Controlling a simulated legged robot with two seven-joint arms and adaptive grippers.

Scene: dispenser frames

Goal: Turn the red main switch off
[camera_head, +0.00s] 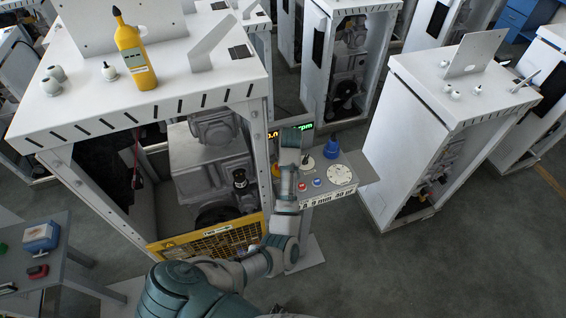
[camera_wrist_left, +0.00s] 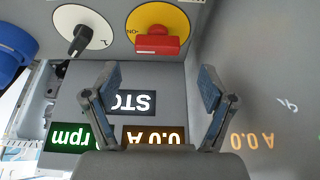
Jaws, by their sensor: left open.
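The red main switch (camera_wrist_left: 157,42) is a red handle on a round yellow plate (camera_wrist_left: 150,14), at the top middle of the left wrist view. The handle lies across the plate, and "ON" is printed at its left, upside down. My left gripper (camera_wrist_left: 158,78) is open and empty, its fingers spread below the switch in that view and apart from it. In the head view my left arm (camera_head: 285,190) reaches over the control panel (camera_head: 339,192). It covers part of the panel, and the red handle cannot be made out there. My right gripper is not in view.
A black lever on a white dial (camera_wrist_left: 85,27) and a blue knob (camera_wrist_left: 12,52) stand left of the switch in the wrist view. Lit displays (camera_wrist_left: 140,101) lie beyond the fingers. A white cabinet frame (camera_head: 259,130) with a yellow grille stands left of the panel.

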